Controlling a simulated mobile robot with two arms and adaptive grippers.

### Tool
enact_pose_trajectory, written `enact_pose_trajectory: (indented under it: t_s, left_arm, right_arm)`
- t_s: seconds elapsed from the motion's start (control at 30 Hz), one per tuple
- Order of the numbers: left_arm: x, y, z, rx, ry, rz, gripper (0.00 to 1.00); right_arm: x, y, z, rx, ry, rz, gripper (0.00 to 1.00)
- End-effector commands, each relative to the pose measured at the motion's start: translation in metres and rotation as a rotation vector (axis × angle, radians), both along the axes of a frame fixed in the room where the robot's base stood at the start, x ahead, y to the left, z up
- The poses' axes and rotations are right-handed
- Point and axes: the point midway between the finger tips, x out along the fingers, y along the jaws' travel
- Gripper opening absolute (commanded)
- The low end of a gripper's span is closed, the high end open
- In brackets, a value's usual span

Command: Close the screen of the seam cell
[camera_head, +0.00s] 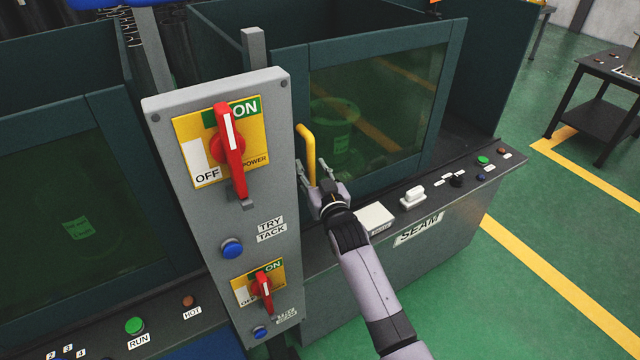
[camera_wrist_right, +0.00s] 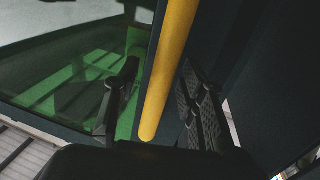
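The seam cell's screen is a tinted window in a dark teal frame (camera_head: 385,58). It stands above the console marked SEAM (camera_head: 418,230). A yellow bar handle (camera_head: 307,148) is near its left edge. My right gripper (camera_head: 313,178) is at the handle's lower part, its fingers spread to either side. In the right wrist view the yellow handle (camera_wrist_right: 168,70) runs between the two fingers, with gaps visible on both sides, so the gripper (camera_wrist_right: 160,85) is open around it. I cannot tell from these views whether the screen is fully across the opening. My left gripper is out of view.
A grey switch post (camera_head: 215,220) with red rotary switches stands just left of the handle, close to my right gripper. A white box (camera_head: 375,219) and small buttons sit on the console ledge. Another screened cell (camera_head: 75,200) is at left. Green floor is clear at right.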

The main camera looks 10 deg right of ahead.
Motion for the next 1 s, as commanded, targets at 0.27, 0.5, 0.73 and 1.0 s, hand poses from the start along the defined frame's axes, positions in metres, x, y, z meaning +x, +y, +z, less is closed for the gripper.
enact_pose_trajectory:
  t_s: [0.27,0.5,0.73,1.0]
  left_arm:
    - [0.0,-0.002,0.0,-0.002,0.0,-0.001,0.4]
    - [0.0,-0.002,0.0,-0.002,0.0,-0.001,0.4]
    - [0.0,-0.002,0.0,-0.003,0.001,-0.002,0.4]
    - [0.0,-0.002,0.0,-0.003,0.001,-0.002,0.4]
  right_arm:
    - [-0.048,-0.007,-0.002,-0.002,0.004,0.0,0.38]
    - [-0.091,-0.014,-0.002,0.0,0.003,0.001,0.38]
    - [-0.11,-0.017,-0.001,-0.001,0.002,0.0,0.38]
    - [-0.112,-0.017,0.0,-0.001,0.001,0.0,0.38]
